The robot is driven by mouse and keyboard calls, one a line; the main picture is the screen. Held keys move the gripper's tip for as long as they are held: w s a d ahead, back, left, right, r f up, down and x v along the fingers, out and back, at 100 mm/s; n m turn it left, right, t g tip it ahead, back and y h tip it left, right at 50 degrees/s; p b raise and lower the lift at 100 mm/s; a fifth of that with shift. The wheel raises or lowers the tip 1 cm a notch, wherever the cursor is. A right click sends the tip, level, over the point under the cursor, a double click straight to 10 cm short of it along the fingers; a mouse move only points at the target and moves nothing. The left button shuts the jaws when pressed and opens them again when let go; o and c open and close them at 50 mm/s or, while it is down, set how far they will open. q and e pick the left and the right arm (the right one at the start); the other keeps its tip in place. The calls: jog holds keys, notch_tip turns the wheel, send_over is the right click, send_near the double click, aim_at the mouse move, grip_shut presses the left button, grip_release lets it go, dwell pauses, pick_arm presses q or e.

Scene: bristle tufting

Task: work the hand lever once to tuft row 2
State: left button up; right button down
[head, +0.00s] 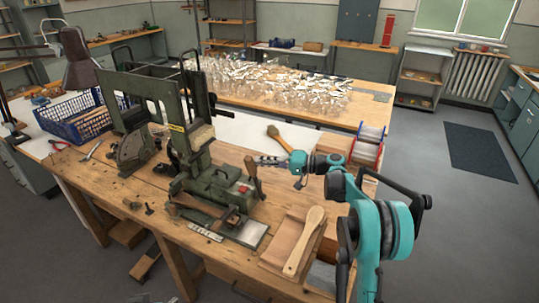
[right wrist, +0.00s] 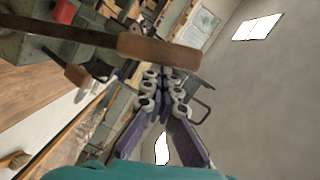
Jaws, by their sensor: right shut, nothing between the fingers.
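The green tufting machine (head: 213,188) stands on the wooden bench. In the right wrist view the lever's dark bar and wooden grip (right wrist: 158,52) cross in front of the fingers. My right gripper (head: 260,161) is shut and empty, close to the grip; I cannot tell whether they touch. Its fingertips also show in the right wrist view (right wrist: 168,76). A pale wooden brush body (head: 304,243) lies on a wooden board at the bench front. My left gripper is not in view.
A blue crate (head: 85,122) stands at the left. A table behind (head: 280,90) is covered with many clear and white items.

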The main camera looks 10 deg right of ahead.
pick_arm(q)
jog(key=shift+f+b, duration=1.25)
jog(key=shift+b, duration=0.05)
pick_arm(e)
jog(key=s+a+f+n+h, duration=0.1)
jog(key=s+a+f+n, duration=0.5)
jog(key=s+a+f, duration=0.2)
jog(key=shift+s+t+h, duration=0.3)
jog(key=shift+s+h, duration=0.1)
jog(key=shift+s, duration=0.65)
jog(key=shift+r, duration=0.1)
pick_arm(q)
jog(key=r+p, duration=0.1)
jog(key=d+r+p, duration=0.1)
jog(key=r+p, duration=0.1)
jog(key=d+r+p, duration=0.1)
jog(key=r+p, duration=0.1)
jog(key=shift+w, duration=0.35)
pick_arm(e)
jog(key=s+d+r, duration=0.2)
jog(key=d+r, duration=0.4)
jog(key=d, duration=0.4)
jog(key=shift+s, duration=0.3)
jog(key=shift+d+f, duration=0.1)
jog(key=shift+d, duration=0.05)
